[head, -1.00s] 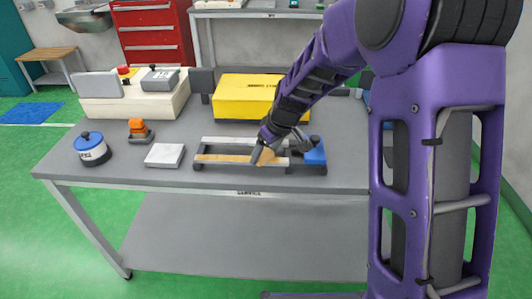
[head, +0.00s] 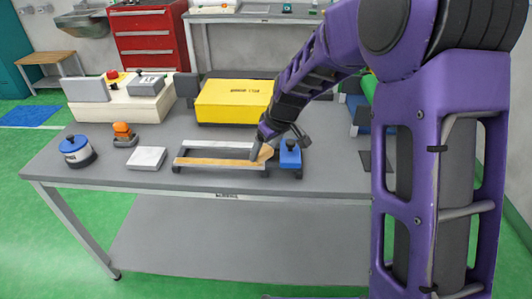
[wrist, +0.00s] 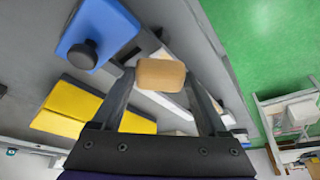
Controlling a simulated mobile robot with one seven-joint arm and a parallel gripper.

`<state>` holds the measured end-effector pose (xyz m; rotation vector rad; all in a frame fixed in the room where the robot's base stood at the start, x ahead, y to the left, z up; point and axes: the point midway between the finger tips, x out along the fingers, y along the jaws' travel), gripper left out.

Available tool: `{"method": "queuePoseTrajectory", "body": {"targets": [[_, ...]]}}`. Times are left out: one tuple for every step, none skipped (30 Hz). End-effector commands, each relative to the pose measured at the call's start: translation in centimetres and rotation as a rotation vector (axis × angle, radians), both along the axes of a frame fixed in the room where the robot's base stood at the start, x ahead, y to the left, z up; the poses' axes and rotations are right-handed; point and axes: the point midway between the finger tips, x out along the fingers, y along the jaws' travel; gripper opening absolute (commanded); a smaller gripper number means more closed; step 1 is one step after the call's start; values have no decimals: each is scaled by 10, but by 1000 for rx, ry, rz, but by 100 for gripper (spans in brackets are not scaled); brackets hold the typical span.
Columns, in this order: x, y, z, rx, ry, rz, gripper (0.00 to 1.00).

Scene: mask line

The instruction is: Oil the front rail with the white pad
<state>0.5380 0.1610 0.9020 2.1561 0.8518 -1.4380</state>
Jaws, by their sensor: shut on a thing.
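My gripper (head: 261,148) is shut on a tan pad (wrist: 161,74), a rounded block between its two fingers in the wrist view. The pad looks tan, not white. In the head view it is at the right end of the front rail (head: 215,162), low against it; exact contact cannot be told. The front rail looks tan along most of its length. The back rail (head: 220,144) behind it is pale grey. A flat white square (head: 147,157) lies on the table left of the rails.
A blue block with a black knob (head: 290,154) stands just right of the rails; it also shows in the wrist view (wrist: 97,32). A yellow box (head: 233,99) is behind. A blue-and-white round container (head: 77,151) and an orange-topped item (head: 123,134) stand left on the grey table (head: 110,178).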

Motion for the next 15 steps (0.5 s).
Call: {"method": "queuePoseTrajectory", "body": {"targets": [[0, 0, 8, 0, 0, -1, 24], [1, 0, 10, 0, 0, -2, 24], [1, 1, 14, 1, 1, -2, 24], [1, 1, 17, 1, 1, -2, 24], [1, 2, 20, 1, 1, -2, 24], [1, 2, 23, 1, 1, -2, 24], [1, 2, 26, 1, 1, -2, 24], [2, 3, 28, 1, 1, -2, 24], [2, 3, 32, 1, 1, -3, 24], [2, 3, 35, 0, 0, -3, 24], [2, 4, 37, 0, 0, -4, 24], [2, 4, 41, 0, 0, -4, 24], [2, 4, 44, 0, 0, -4, 24], [2, 5, 46, 0, 0, -4, 24], [2, 5, 49, 0, 0, -4, 24]]}}
